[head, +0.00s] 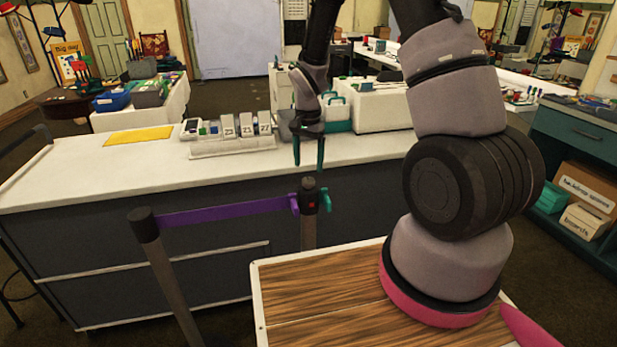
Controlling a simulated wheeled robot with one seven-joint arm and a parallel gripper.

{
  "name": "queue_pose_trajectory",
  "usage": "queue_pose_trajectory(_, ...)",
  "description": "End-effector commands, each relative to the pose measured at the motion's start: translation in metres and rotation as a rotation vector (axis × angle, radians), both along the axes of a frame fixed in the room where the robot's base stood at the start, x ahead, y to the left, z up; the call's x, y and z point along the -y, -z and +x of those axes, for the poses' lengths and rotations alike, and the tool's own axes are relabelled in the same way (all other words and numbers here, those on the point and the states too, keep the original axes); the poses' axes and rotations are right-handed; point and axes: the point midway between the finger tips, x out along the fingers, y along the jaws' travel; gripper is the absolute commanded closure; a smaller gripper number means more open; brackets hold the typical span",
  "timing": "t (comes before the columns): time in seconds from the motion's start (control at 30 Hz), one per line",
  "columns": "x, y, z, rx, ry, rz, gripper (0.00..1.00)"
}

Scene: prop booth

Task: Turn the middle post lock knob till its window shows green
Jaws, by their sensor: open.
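A dark-topped belt post (308,225) stands in front of the long white counter. Its black head (309,185) carries a small red patch; whether this is the window or part of the lock knob is too small to tell. A purple belt (225,213) runs from a left post (145,226) to a purple clip on this head's left side. A teal piece (321,198) sticks out on its right. No third post shows; my arm covers much of the right side. My gripper (308,165) is open, pointing down, its teal fingers just above the post head and apparently apart from it.
The counter (70,185) bears a yellow sheet (138,136), a row of number cards (235,128) and white boxes (385,105). A wood-topped surface (320,300) lies in front at the bottom. A teal cabinet with cardboard boxes (587,190) stands at right.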

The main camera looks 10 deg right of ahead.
Motion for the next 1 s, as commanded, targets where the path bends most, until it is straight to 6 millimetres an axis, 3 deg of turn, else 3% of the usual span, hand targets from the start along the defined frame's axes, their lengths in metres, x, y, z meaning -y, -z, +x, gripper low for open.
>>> queue_pose_trajectory(0.1, 0.000, 0.023, -0.001, -0.004, 0.000, -0.001, 0.21)
queue_pose_trajectory(0.3, 0.000, 0.048, 0.000, -0.001, 0.000, -0.001, 0.21)
queue_pose_trajectory(0.7, 0.000, 0.055, 0.000, 0.001, 0.000, 0.000, 0.21)
queue_pose_trajectory(0.9, 0.000, 0.055, 0.000, 0.001, 0.000, 0.000, 0.97)
queue_pose_trajectory(1.0, 0.000, 0.055, 0.000, 0.001, -0.001, 0.000, 1.00)
